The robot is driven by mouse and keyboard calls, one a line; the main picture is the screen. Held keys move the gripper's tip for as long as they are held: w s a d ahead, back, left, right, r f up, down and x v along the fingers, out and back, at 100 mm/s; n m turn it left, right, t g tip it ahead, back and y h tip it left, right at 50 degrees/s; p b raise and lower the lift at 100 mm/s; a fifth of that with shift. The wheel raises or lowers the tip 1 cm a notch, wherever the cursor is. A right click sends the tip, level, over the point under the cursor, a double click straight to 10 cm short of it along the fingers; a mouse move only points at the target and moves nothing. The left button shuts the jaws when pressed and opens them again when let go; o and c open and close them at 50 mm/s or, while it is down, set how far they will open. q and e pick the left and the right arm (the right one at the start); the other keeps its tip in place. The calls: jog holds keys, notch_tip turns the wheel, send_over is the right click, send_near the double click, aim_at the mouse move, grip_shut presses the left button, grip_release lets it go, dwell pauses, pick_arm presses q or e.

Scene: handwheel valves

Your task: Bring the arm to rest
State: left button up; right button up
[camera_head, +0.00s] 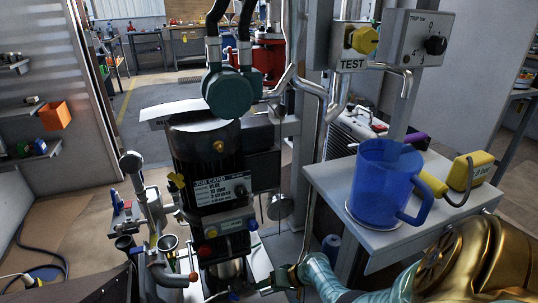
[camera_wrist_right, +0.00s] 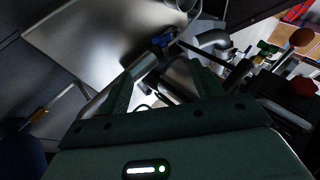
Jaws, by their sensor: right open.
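My right arm, gold and teal, comes in from the lower right in the head view. Its gripper (camera_head: 270,283) is low, just right of the foot of the dark pump unit (camera_head: 205,150). In the right wrist view the two green fingers of this gripper (camera_wrist_right: 165,85) stand apart. Metal pipework (camera_wrist_right: 180,75) shows beyond and between the fingertips; I cannot tell whether they touch it. Nothing is clearly held. My left gripper is not in view.
A blue mug (camera_head: 385,182) stands on a grey shelf (camera_head: 335,185) just above my right forearm. A yellow device (camera_head: 470,170) sits beside it. Vertical pipes (camera_head: 318,130) rise behind the gripper. A job card (camera_head: 220,188) is on the pump. Brown floor shows at left.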

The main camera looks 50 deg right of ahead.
dwell(0.3)
jog(key=s+a+f+n+g+h+p, duration=0.25)
jog(key=s+g+h+p, duration=0.2)
jog(key=s+p, duration=0.6)
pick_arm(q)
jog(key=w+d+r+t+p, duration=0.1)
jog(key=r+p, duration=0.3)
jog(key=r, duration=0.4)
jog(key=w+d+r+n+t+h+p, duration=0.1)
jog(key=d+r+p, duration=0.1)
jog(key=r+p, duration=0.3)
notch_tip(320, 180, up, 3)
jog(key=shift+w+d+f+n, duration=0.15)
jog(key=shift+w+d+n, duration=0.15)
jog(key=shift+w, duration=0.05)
pick_arm(e)
jog(key=s+a+r+n+g, duration=0.1)
jog(key=s+a, duration=0.4)
jog(key=s, duration=0.8)
jog(key=s+a+r+n+g, duration=0.1)
jog(key=s+a+n, duration=0.4)
jog(key=s, duration=0.9)
jog(key=s+a+r+n+g, duration=0.1)
jog(key=s+a+r+n, duration=0.2)
jog(key=s, duration=1.1)
jog(key=a, duration=0.3)
jog(key=shift+a+r, duration=0.3)
jog(key=shift+r, duration=0.05)
jog(key=shift+g+y, duration=0.25)
